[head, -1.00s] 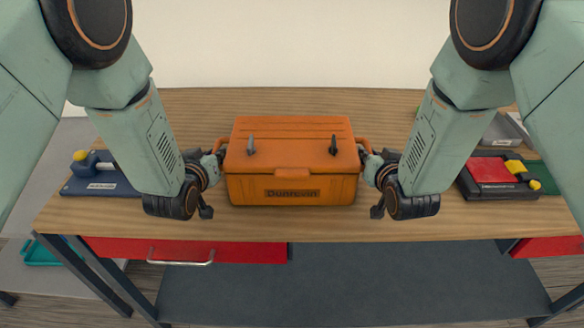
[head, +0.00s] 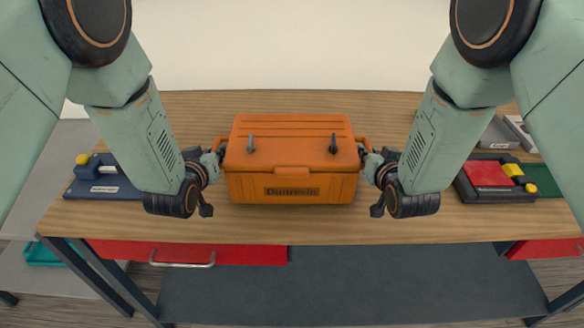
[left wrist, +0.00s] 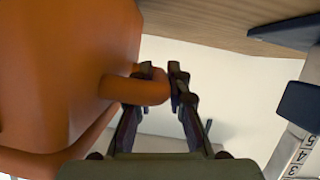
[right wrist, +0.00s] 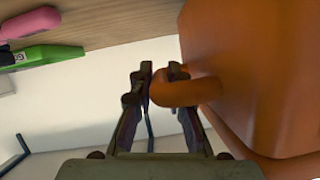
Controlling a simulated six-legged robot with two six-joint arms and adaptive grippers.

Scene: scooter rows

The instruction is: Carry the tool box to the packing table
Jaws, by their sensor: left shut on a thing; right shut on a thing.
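The orange tool box (head: 291,185) is at the middle of the wooden table (head: 290,228) in the head view, lid shut, level, with two dark latches on top. I cannot tell whether its underside touches the table. My left gripper (head: 219,153) is shut on the handle at its left end; in the left wrist view the fingers (left wrist: 162,84) close around the orange handle (left wrist: 135,90). My right gripper (head: 366,156) is shut on the handle at its right end; the right wrist view shows the fingers (right wrist: 160,84) around that handle (right wrist: 188,92).
A blue device with a yellow knob (head: 104,180) stands left on the table. A black and red device (head: 492,178) stands right, by a green mat (head: 541,180) and grey trays (head: 498,133). A red drawer (head: 190,252) is under the front edge. The table's front strip is clear.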

